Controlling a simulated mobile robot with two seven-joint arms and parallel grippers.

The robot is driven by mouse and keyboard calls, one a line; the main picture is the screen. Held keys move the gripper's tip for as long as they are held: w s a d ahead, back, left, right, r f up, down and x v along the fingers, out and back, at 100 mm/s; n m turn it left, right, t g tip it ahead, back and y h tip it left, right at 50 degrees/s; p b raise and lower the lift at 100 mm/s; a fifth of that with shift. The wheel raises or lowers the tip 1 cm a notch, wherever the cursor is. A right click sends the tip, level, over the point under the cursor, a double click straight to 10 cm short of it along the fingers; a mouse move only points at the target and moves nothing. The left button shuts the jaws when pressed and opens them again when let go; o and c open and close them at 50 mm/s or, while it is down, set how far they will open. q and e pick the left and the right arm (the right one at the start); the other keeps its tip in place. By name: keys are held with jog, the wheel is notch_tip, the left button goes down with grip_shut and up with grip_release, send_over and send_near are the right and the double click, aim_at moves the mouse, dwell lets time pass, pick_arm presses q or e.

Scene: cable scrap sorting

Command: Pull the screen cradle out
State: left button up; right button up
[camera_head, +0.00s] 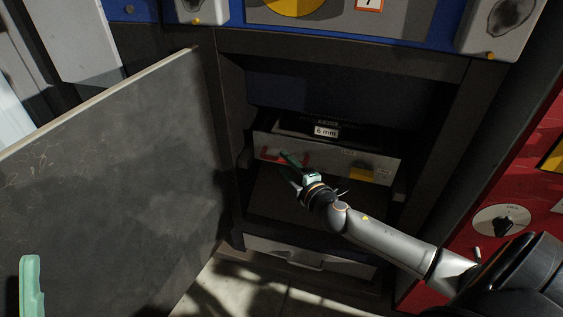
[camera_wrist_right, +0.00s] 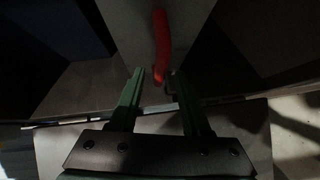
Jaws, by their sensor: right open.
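The screen cradle (camera_head: 334,160) is a grey-fronted drawer inside the open cabinet, with a "6 mm" label (camera_head: 326,131) on the dark part above its front. My right gripper is open at the handle. In the right wrist view, the red handle (camera_wrist_right: 161,42) reaches down between the green fingertips; I cannot tell whether they touch it. One green finger of my left gripper (camera_head: 31,287) shows at the lower left.
The cabinet door (camera_head: 110,170) stands open on the left. A yellow tab (camera_head: 362,174) is on the right of the cradle front. A lower drawer (camera_head: 310,258) is below. A red panel with a rotary switch (camera_head: 501,222) stands at the right.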

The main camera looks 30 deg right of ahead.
jog(key=shift+w+d+f, duration=0.1)
jog(key=shift+w+f, duration=0.05)
jog(key=shift+w, duration=0.55)
jog(key=shift+w+f, duration=0.1)
jog(key=shift+w, duration=0.6)
jog(key=shift+c, duration=0.2)
grip_shut()
